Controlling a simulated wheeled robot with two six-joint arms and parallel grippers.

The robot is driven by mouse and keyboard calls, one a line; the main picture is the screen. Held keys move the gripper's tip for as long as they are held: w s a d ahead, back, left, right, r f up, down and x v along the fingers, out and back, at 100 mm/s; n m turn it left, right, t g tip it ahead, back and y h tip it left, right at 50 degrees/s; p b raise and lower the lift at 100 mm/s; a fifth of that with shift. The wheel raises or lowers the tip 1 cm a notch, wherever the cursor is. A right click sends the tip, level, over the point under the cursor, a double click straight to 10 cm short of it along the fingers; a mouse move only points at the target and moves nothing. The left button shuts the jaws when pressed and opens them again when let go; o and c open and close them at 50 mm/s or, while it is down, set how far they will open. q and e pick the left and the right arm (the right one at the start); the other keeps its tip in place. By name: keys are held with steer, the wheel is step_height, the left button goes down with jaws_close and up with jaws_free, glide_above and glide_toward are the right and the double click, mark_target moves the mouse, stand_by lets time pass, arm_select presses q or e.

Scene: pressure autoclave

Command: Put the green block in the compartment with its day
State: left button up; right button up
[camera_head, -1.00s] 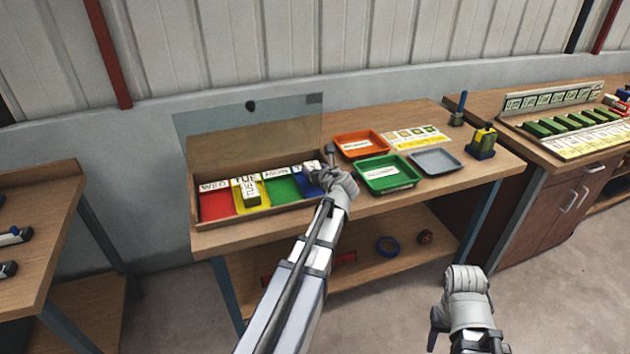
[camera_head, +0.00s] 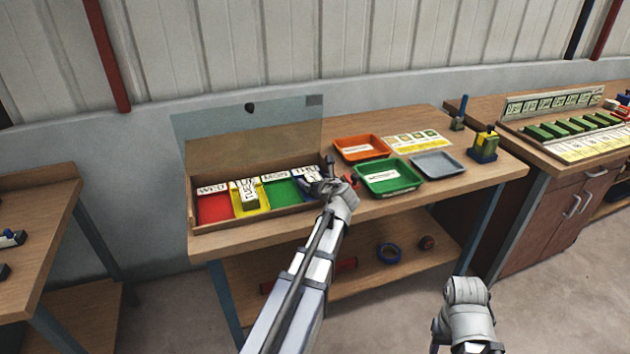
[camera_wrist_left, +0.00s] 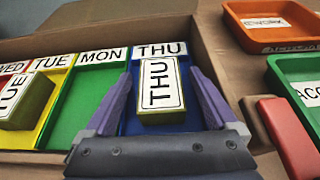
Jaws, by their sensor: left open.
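The green block with a white THU label (camera_wrist_left: 160,92) lies in the blue compartment marked THU (camera_wrist_left: 130,120) of the wooden box. My left gripper (camera_wrist_left: 160,86) is open, with one finger on each side of this block. In the head view my left gripper (camera_head: 322,180) is over the right end of the box (camera_head: 257,222) and hides much of the blue compartment. Another block, labelled TUE (camera_head: 249,193), sits in the yellow TUE compartment (camera_wrist_left: 48,108). My right gripper (camera_head: 465,300) is low at the front right, away from the table; its fingers are not clear.
The green MON compartment (camera_wrist_left: 98,105) and red WED compartment (camera_head: 214,208) look empty. Right of the box stand an orange tray (camera_head: 361,158), a green tray (camera_head: 389,190) and a grey tray (camera_head: 437,175). A red object (camera_wrist_left: 288,138) lies close to my left gripper.

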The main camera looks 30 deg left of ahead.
arm_select(q)
steer(key=shift+s+d+r+p, duration=0.1)
steer(key=shift+d+r+p, duration=0.05)
steer(key=shift+r+p, duration=0.2)
steer(key=p+v, duration=0.4)
steer(key=v, duration=0.7)
steer(key=shift+s+d, duration=0.2)
steer(key=s+d+f+n+g+h, duration=0.3)
steer(key=s+d+n, duration=0.3)
steer(key=d, duration=0.3)
steer(key=s+d+f+n+g+h, duration=0.3)
steer(key=s+d+f+n, duration=0.3)
steer(key=d+n, duration=0.3)
steer(key=s+d+f+n+g+h, duration=0.3)
steer(key=s+d+n, duration=0.4)
steer(key=d, duration=0.3)
steer(key=shift+s+f, duration=0.65)
steer(key=shift+f, duration=0.05)
